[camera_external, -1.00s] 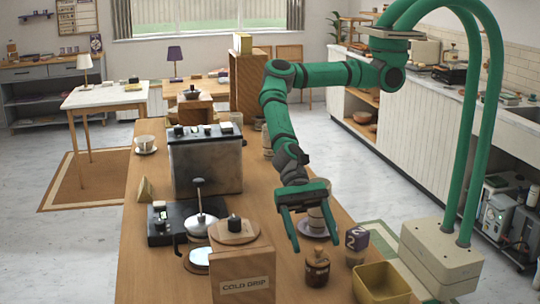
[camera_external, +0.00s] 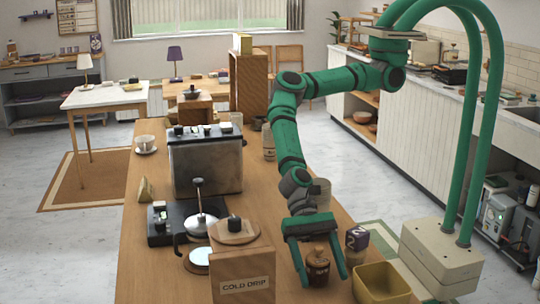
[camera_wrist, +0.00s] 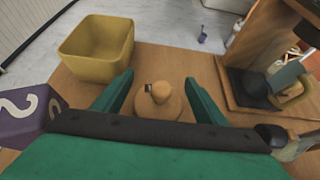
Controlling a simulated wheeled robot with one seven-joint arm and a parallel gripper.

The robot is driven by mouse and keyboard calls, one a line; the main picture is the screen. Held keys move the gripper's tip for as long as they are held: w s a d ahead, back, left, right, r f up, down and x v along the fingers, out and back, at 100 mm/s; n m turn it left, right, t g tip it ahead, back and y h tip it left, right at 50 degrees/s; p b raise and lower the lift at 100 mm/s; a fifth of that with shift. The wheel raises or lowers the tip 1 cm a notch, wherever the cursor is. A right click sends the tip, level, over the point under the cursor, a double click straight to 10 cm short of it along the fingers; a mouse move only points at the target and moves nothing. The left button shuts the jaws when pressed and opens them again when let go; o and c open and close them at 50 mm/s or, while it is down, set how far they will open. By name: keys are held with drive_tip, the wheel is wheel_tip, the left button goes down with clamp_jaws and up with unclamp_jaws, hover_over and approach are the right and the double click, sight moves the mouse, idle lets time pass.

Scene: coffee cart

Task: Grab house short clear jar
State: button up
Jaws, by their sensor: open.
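My green gripper (camera_external: 324,279) is open, pointing down, with one finger on each side of the jar. In the wrist view the fingers (camera_wrist: 159,78) flank the lid with visible gaps. I cannot tell whether either finger touches the jar body.
A yellow square bin (camera_external: 383,283) stands just right of the jar. A purple-and-cream block marked 2 (camera_external: 357,239) is close behind it. A wooden cold drip stand (camera_external: 242,276) is to the left. A grey cup (camera_external: 320,192) stands behind my gripper.

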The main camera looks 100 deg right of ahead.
drive_tip(key=shift+a, duration=0.15)
drive_tip(key=c, duration=1.2)
drive_tip(key=shift+s, duration=0.1)
